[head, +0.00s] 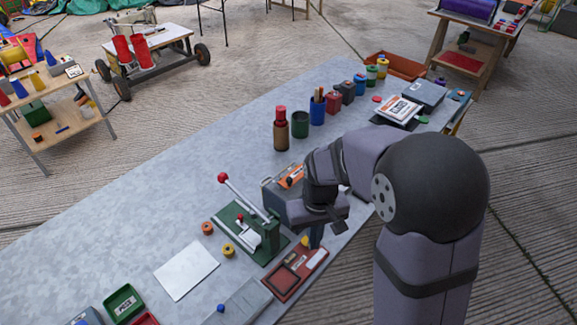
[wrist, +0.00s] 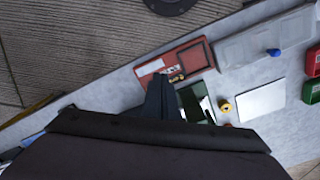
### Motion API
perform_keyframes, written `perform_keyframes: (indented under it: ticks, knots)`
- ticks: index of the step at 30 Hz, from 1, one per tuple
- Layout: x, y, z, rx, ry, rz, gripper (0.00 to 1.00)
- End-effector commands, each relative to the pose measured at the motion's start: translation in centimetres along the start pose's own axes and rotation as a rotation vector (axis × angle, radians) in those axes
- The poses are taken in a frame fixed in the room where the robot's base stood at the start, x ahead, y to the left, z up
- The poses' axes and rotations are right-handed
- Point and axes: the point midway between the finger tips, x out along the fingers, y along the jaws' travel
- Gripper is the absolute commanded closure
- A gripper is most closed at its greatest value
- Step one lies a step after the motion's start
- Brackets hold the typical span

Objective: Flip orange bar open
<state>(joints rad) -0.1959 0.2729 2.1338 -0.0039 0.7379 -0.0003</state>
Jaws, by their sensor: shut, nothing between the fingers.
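An orange piece (head: 291,177), which looks like the orange bar, shows on a grey box (head: 268,190) just behind my arm's wrist. My wrist and gripper body hide much of the box, and I cannot tell how the bar sits. My gripper (head: 316,242) points down, its fingers together and empty, to the front right of the orange piece and near the far end of a red tray. In the wrist view my gripper (wrist: 163,80) shows as dark fingers beside the red tray; the orange piece cannot be made out there.
A green press (head: 250,228) with a red-knobbed lever stands left of my gripper. The red tray (head: 297,274) lies in front, with a grey case (head: 240,303) beside it. Bottles and cups line the table behind. The table's left part is mostly clear.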

Motion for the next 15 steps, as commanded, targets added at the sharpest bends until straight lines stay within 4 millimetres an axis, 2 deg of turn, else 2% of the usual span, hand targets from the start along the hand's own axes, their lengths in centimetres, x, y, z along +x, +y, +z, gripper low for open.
perform_keyframes:
  ticks: [1,6,11,15]
  knots:
    - [-0.6,-0.4,-2.3,-0.010,0.027,0.000,1.00]
    - [-3.1,-1.2,-9.2,-0.027,0.125,0.000,1.00]
    - [-6.8,-1.5,-14.9,-0.027,0.228,0.000,1.00]
    - [-10.8,-1.6,-18.7,-0.021,0.317,-0.001,1.00]
